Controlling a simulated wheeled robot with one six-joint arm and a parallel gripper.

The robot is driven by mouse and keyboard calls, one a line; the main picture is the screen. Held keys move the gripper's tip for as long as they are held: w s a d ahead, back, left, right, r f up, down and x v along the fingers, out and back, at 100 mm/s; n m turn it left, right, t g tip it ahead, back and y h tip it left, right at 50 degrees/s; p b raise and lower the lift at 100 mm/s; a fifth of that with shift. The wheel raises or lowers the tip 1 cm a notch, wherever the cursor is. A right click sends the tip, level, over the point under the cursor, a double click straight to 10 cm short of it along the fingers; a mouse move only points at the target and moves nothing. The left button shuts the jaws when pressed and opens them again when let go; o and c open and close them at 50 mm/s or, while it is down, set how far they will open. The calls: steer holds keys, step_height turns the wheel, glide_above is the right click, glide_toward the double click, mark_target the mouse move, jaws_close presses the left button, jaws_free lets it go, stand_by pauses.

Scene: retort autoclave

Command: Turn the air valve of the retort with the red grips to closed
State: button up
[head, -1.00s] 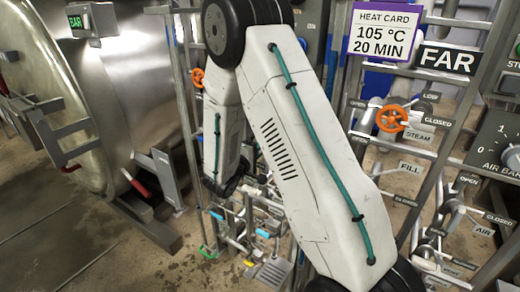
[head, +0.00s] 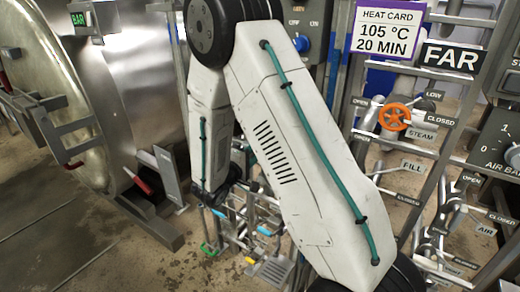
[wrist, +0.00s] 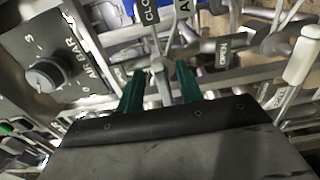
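The retort (head: 130,70) with red grips stands at the left in the head view; one red grip (head: 137,181) shows low on it. In the wrist view, my gripper (wrist: 159,82) has two teal fingers spread apart. A pale lever end (wrist: 157,66) stands between the fingertips, with visible gaps at its sides. Labels with partly cut lettering "CLO" (wrist: 147,10) and "A" (wrist: 184,6) are just beyond, and an inverted "OPEN" label (wrist: 222,55) is to the right. In the head view my arm hides the fingers and the valve they are at.
An "AIR BAR" dial (wrist: 45,75) is close on the left in the wrist view. Pipes and a pale handle (wrist: 303,55) crowd the right. In the head view, another panel marked FAR (head: 449,58) has an orange steam wheel (head: 394,117). Open floor (head: 60,235) lies at lower left.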

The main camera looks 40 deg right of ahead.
steer(key=v, duration=0.2)
steer(key=shift+s+a, duration=0.1)
steer(key=shift+a, duration=0.2)
stand_by(0.9)
